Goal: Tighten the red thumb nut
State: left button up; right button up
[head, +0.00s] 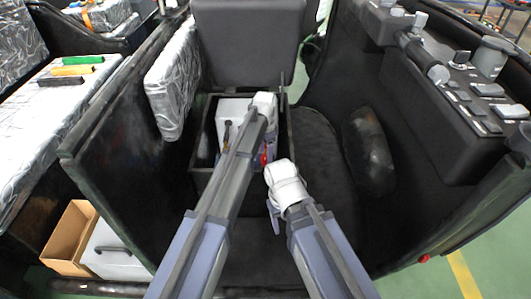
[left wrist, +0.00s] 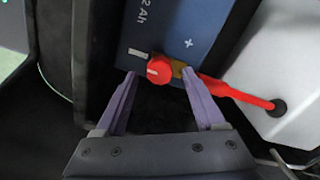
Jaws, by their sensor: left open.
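The red thumb nut (left wrist: 158,70) sits on a brass-coloured tab at the edge of a blue battery (left wrist: 190,30) marked with a plus. A red cable (left wrist: 235,92) runs from the tab to a hole in a white box. My left gripper (left wrist: 159,82) is open, its purple fingertips on either side of the nut with gaps visible. In the head view my left gripper (head: 270,146) reaches into the black compartment, where a small red part shows, too small to identify. My right gripper (head: 273,216) hangs outside the compartment; its jaws are mostly hidden.
The compartment (head: 201,178) has raised dark walls and holds a white box (head: 232,108). A grey seat back (head: 248,45) stands behind it. A control console (head: 470,90) is at the right. A cardboard box (head: 70,238) sits at the lower left. The floor right of the compartment is clear.

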pick_arm(q)
notch_tip(320, 180, up, 6)
jog(key=p, duration=0.5)
jog(key=shift+r, duration=0.15)
